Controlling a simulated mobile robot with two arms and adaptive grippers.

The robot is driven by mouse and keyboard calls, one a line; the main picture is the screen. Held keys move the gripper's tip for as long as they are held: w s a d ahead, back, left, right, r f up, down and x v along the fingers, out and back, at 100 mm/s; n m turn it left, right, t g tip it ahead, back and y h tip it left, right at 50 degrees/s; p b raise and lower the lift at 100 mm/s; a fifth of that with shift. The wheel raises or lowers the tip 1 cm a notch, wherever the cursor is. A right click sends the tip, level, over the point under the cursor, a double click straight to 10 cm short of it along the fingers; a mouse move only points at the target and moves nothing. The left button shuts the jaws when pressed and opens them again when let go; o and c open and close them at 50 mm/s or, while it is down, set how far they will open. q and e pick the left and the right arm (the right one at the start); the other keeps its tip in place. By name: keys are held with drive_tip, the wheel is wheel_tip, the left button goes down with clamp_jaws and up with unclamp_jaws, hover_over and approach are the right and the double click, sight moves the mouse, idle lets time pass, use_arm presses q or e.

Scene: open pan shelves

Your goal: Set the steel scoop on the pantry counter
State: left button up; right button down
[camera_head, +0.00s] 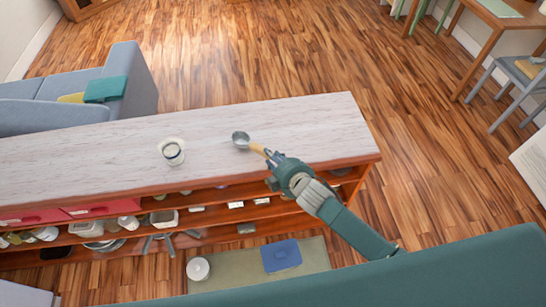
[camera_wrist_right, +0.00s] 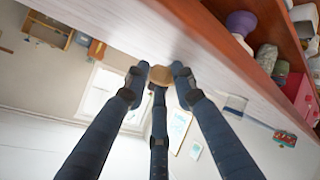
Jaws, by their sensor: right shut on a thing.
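The steel scoop (camera_head: 241,138) has a round silver bowl and a tan handle (camera_head: 258,149). It is over the pale top of the pantry counter (camera_head: 310,125), right of its middle; I cannot tell whether the bowl touches the surface. My right gripper (camera_head: 271,156) reaches in from the lower right and is shut on the handle. In the right wrist view, the fingers (camera_wrist_right: 160,78) close around the tan handle end (camera_wrist_right: 158,73), and the bowl is hidden. My left gripper is not in view.
Shelves below the top hold pans and containers. A mat (camera_head: 237,280) with a white bowl (camera_head: 198,268) and a blue item (camera_head: 281,256) lies below. The counter's right end is clear.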

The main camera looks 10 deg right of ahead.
drive_tip(key=shift+f+b, duration=0.4)
drive_tip(key=shift+f, duration=0.1)
idle(0.3)
drive_tip(key=c, duration=1.4)
unclamp_jaws()
drive_tip(key=shift+o, duration=0.2)
drive_tip(key=shift+s+r, duration=0.1)
drive_tip(key=p+v, duration=0.6)
drive_tip(key=v, duration=0.1)
drive_tip(key=shift+s+r, duration=0.2)
drive_tip(key=shift+s, duration=0.15)
drive_tip(key=shift+s+d+f, duration=0.1)
drive_tip(key=shift+d, duration=0.05)
